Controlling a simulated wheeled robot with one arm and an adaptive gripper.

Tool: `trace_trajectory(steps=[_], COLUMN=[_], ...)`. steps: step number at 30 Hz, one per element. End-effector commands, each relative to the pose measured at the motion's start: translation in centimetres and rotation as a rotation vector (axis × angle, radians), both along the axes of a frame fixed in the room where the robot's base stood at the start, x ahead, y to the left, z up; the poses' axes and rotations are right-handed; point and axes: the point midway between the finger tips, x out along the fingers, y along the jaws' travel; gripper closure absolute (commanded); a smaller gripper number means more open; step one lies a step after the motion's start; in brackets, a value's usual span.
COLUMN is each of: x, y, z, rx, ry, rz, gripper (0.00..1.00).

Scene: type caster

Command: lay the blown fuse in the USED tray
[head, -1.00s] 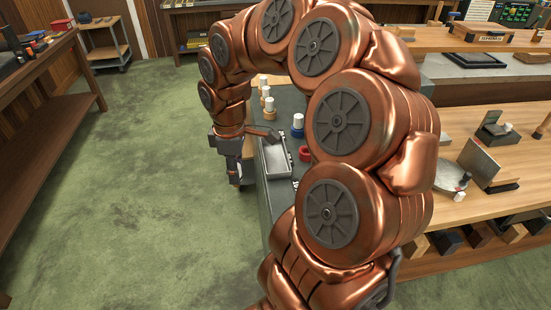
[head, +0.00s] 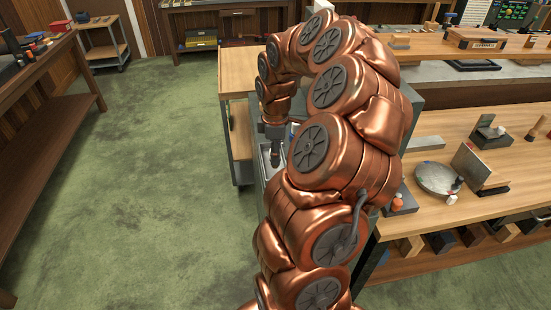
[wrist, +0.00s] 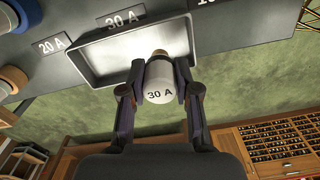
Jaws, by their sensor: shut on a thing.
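My gripper (wrist: 158,90) is shut on a white cylindrical fuse (wrist: 158,84) marked "30 A", with a copper-coloured end toward the tray. I cannot tell from its look whether it is blown. A shallow grey tray (wrist: 88,62) lies behind the fuse in the wrist view, by a "30 A" label (wrist: 122,18). The fuse overlaps the tray; I cannot tell whether they touch. In the head view my gripper (head: 275,158) points down over the tray (head: 265,150), partly hidden by my arm. I see no USED label.
A "20 A" label (wrist: 52,45) is left of the tray in the wrist view, with tan and blue cylinders (wrist: 12,85) at the edge. A wooden workbench (head: 430,205) with tools and a round plate (head: 437,178) stands right. Green floor (head: 150,190) is clear at left.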

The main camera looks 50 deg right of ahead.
Motion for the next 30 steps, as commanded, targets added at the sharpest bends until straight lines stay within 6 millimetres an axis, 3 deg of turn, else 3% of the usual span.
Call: trace_trajectory(steps=[9,20,21,27,30], x=[-0.1,0.0,0.0,0.0,0.0], y=[0.0,0.0,0.0,0.0,0.0], z=[-2.9,-3.4,-3.3,-3.3,-3.3], rx=[0.001,0.0,0.0,0.0,0.0], ry=[0.001,-0.001,-0.001,-0.001,-0.001], rz=[-0.001,-0.001,-0.001,-0.001,0.0], gripper=[1.0,1.0,0.67,0.46,0.44])
